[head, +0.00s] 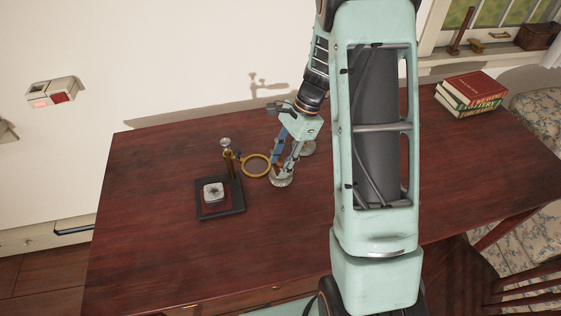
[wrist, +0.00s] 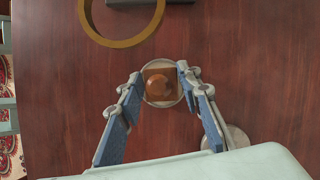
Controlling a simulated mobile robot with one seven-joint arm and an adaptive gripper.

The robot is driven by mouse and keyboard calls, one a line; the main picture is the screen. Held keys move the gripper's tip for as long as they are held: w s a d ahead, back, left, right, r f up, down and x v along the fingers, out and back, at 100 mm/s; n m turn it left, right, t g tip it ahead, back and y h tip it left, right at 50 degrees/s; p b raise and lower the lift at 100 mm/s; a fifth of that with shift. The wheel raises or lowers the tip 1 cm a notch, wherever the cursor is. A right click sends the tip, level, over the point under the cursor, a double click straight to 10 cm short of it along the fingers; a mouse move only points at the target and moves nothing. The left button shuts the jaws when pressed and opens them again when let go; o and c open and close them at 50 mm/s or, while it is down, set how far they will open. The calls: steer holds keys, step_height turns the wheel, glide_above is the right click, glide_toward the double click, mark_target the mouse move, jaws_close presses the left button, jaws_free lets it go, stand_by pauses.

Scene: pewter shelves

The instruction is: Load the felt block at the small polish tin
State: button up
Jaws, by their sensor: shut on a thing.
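The felt block shows in the wrist view as a small brown square block (wrist: 151,73) with a round knob. My gripper (wrist: 160,73) is shut on it, one finger at each side. Under the block in that view is a round pale tin (wrist: 166,104), its rim showing around the block. I cannot tell whether block and tin touch. In the head view my gripper (head: 280,170) points down at this tin (head: 281,182), and the block is hard to make out. A second pale round tin (head: 309,148) stands behind, partly hidden by my gripper; it also shows in the wrist view (wrist: 238,138).
A brass ring (head: 257,166) on a post stands just left of my gripper. Its dark base (head: 220,210) carries a silvery piece (head: 213,192). Books (head: 470,92) lie at the table's back right. The front of the dark wooden table (head: 270,250) is clear.

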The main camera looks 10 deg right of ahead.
mark_target(280, 160)
step_height(280, 160, up, 7)
steer(key=p, duration=0.6)
stand_by(0.3)
stand_by(0.6)
